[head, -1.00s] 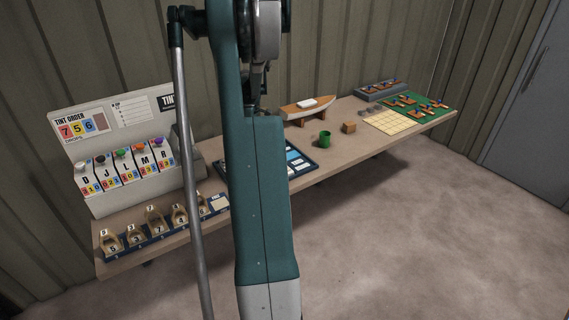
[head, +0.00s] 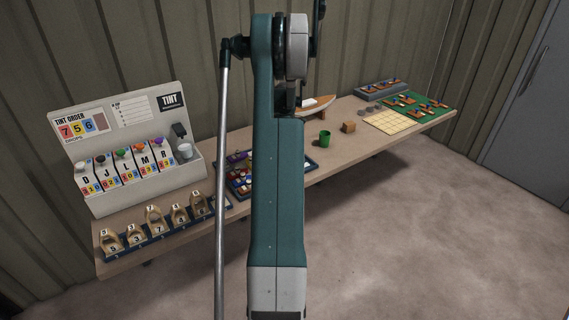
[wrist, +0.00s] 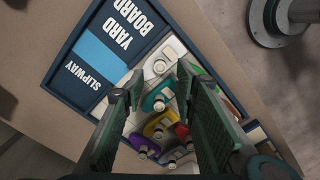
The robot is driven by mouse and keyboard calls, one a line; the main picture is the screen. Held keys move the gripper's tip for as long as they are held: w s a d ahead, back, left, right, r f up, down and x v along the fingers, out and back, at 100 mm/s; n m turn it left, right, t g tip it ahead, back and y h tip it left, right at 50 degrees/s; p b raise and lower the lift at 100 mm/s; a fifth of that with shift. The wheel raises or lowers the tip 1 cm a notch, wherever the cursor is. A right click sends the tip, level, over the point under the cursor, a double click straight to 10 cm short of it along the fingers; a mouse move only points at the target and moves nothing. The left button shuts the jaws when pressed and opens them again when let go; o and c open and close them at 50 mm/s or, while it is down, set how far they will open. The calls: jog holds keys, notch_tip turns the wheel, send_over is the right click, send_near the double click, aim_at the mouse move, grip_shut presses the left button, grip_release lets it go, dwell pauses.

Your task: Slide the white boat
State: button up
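The white boat (wrist: 155,66) is a rounded white piece with a round knob, on the yard board (wrist: 72,88), near its slipway panel. The board is a dark blue framed tray with sliding pieces; it also shows in the head view (head: 311,160), partly behind my arm. My gripper (wrist: 158,73) is open in the wrist view. Its two fingertips are above the board near the white boat, with nothing visibly held. I cannot tell how high they are. In the head view the gripper is hidden behind my arm.
A teal piece (wrist: 158,97), a yellow one (wrist: 158,126), and red and purple ones crowd the board.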

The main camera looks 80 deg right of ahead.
jog(key=shift+f, duration=0.1)
jog(key=shift+f, duration=3.8)
jog(key=shift+b, duration=0.3)
grip_shut()
